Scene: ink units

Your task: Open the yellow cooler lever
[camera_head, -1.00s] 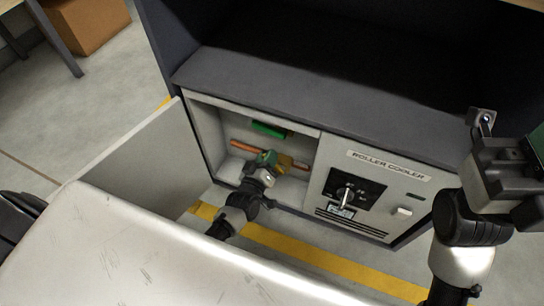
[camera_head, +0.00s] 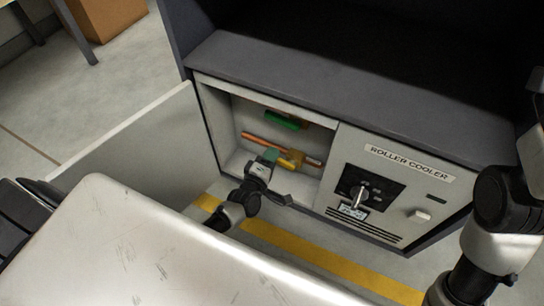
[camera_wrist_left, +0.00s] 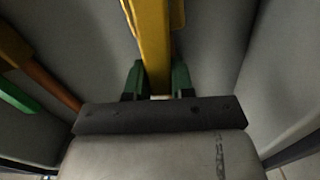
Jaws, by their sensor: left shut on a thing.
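The yellow lever (camera_head: 290,158) is at the copper pipe inside the open left compartment of the roller cooler (camera_head: 410,163). My left gripper (camera_head: 270,156), with green fingertips, reaches into this compartment from the front and is shut on the lever. In the left wrist view, the yellow lever (camera_wrist_left: 153,40) runs down between the two green fingers (camera_wrist_left: 158,82). The lever's held end is partly hidden by the gripper. My right arm shows at the right edge of the head view, but its fingertips are out of frame.
A green handle (camera_head: 281,120) sits above the copper pipe (camera_head: 262,142). The open door (camera_head: 135,150) stands to the left. A black panel with a knob (camera_head: 358,195) is right of the compartment. A pale surface fills the bottom left. A cardboard box (camera_head: 108,15) stands far back.

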